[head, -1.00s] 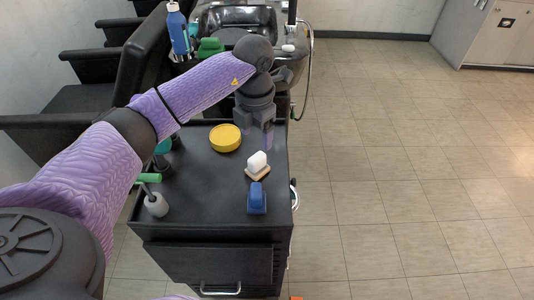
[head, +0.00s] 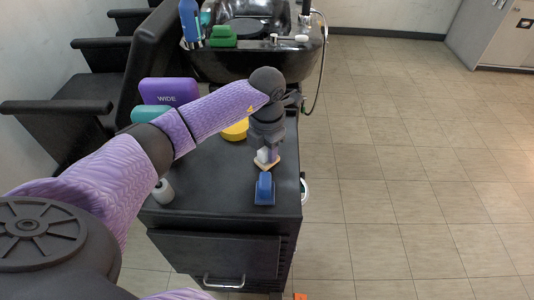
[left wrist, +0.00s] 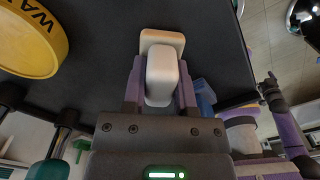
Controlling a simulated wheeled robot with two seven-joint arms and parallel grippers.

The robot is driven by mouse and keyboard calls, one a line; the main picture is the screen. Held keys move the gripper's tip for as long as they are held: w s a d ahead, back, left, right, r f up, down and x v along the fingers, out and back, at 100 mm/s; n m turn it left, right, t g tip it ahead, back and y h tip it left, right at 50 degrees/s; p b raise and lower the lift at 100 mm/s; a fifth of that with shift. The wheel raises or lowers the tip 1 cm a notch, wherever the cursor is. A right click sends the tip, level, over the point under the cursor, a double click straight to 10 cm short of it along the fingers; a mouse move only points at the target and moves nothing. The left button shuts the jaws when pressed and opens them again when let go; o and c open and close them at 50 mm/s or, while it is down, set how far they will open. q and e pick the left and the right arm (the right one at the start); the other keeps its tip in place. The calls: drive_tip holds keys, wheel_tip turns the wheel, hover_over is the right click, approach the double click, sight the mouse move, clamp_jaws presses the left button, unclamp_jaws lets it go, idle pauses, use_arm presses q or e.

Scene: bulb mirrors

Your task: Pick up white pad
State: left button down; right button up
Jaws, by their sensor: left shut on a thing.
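The white pad (left wrist: 162,75) is a small rounded white block. In the left wrist view it sits between the fingers of my left gripper (left wrist: 160,88), which is shut on it. A tan, flat block (left wrist: 162,38) shows just beyond the pad; I cannot tell whether they touch. In the head view my left gripper (head: 267,152) points down at the black trolley top, and its fingers mostly hide the pad. The tan block (head: 268,164) shows below the fingertips. My right gripper is not in view.
A blue block (head: 264,188) lies just in front of the gripper on the trolley (head: 225,205). A yellow round tin (head: 235,131) is behind to the left, partly hidden by my arm. A grey-white bottle (head: 163,191) stands at the left edge. A black basin (head: 255,65) is behind.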

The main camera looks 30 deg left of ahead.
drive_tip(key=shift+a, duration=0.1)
use_arm(q)
wheel_tip(320, 180, up, 10)
drive_tip(key=p, duration=0.3)
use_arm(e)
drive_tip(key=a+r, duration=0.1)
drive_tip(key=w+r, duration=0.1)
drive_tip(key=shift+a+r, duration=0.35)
use_arm(q)
drive_tip(key=c, duration=1)
unclamp_jaws()
clamp_jaws()
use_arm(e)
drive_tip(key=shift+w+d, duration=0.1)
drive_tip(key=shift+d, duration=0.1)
